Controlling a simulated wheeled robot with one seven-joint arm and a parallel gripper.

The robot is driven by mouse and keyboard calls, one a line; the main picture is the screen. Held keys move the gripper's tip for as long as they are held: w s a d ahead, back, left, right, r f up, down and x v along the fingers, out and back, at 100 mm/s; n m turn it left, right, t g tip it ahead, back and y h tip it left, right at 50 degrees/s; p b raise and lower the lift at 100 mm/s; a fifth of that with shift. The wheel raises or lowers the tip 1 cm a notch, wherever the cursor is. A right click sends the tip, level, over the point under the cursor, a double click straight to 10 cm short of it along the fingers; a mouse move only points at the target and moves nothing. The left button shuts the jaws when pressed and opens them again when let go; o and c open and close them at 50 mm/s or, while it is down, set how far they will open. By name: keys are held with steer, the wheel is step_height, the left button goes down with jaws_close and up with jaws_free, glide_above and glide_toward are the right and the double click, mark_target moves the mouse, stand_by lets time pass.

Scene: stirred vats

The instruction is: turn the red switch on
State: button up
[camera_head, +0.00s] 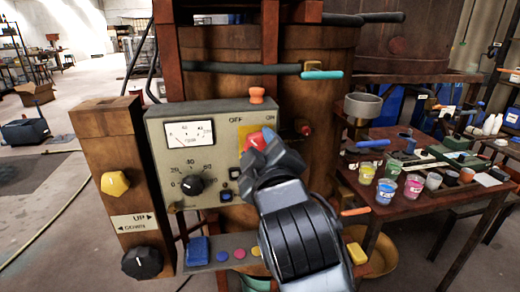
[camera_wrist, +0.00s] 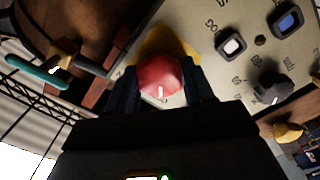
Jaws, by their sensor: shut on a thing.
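The red switch (camera_head: 256,139) is a red knob on a yellow plate, on the grey control panel (camera_head: 160,131) between the "OFF" and "ON" labels. My gripper (camera_head: 262,143) reaches it from the front right and covers part of it. In the wrist view the red switch (camera_wrist: 160,79) sits between the two dark fingers of my gripper (camera_wrist: 162,85), which are shut on its sides. A white mark shows on the knob's face. The yellow plate (camera_wrist: 163,43) shows behind it.
The panel also carries a meter (camera_head: 190,133), a black dial (camera_head: 190,186) and an orange button (camera_head: 257,95) on top. A wooden post with a yellow knob (camera_head: 115,183) stands at left. A table (camera_head: 446,201) with paint cups is at right.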

steer(key=shift+f+m+b, duration=0.1)
steer(key=shift+m+b, duration=2.5)
steer(key=shift+m, duration=6)
steer(key=o, duration=1)
steer(key=shift+o, duration=0.2)
steer(key=b+v, duration=0.1)
steer(key=v, duration=0.7)
